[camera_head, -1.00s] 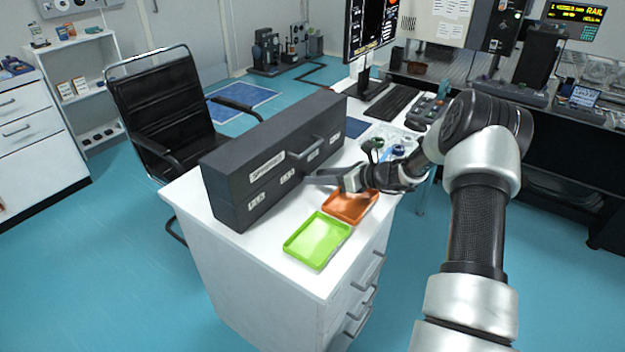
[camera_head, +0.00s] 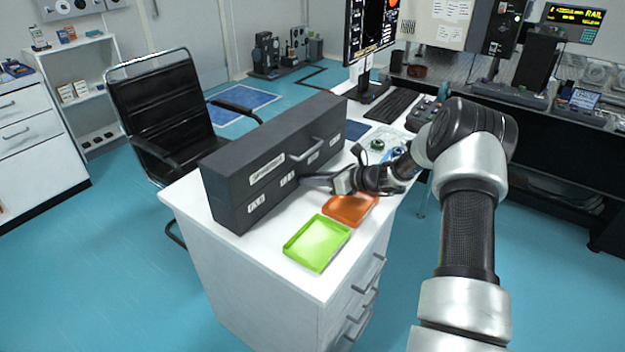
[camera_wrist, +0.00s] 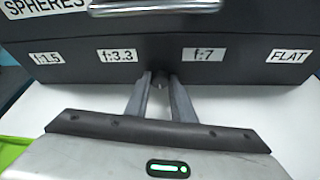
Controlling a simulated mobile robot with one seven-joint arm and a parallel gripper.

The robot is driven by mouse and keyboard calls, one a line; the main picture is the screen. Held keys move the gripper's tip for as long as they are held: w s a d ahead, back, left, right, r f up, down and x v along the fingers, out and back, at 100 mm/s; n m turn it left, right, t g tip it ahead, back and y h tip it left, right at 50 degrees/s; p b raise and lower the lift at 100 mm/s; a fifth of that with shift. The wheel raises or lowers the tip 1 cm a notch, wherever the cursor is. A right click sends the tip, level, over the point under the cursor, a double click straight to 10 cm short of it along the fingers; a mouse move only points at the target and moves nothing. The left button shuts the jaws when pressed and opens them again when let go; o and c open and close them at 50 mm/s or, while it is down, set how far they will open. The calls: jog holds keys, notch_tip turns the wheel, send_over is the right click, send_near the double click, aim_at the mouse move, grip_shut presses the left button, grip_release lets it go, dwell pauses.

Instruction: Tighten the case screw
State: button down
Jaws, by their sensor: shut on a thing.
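The long dark grey case (camera_head: 238,200) stands upright on the white desk. In the wrist view its front face (camera_wrist: 230,73) carries the labels f:1.5, f:3.3, f:7 and FLAT. My gripper (camera_head: 306,178) reaches the lower front of the case from the right. In the wrist view the gripper (camera_wrist: 159,84) points straight at the face between f:3.3 and f:7. Its fingers are shut on a small dark piece, the case screw (camera_wrist: 158,77), mostly hidden between the fingertips. The screw cannot be made out in the head view.
An orange tray (camera_head: 350,209) lies just below my gripper, and a green tray (camera_head: 317,243) lies nearer the desk's front edge. The case handle (camera_head: 305,152) sticks out above. A black chair (camera_head: 165,110) stands behind the desk. A keyboard (camera_head: 391,104) lies farther back.

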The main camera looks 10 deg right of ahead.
jog(key=n+b, duration=0.1)
jog(key=b, duration=0.1)
jog(key=n+t+h+b, duration=0.1)
jog(key=b, duration=0.2)
jog(key=shift+s+a+f, duration=0.1)
jog(key=shift+f, duration=0.25)
jog(key=shift+s+a+r+n+t+h+b, duration=0.15)
jog(key=shift+n+t+h+b, duration=0.1)
jog(key=shift+n+b, duration=0.2)
jog(key=shift+w+d+r+n+t+h+b, duration=0.15)
jog(key=shift+n+t+b, duration=0.15)
jog(key=shift+n, duration=0.25)
jog(key=shift+s, duration=0.1)
jog(key=c, duration=1.5)
grip_release()
jog(key=shift+a, duration=0.1)
jog(key=p+v, duration=0.3)
jog(key=v, duration=1.4)
jog(key=shift+s+r+p, duration=0.15)
jog(key=shift+r+p, duration=0.05)
jog(key=shift+p, duration=0.15)
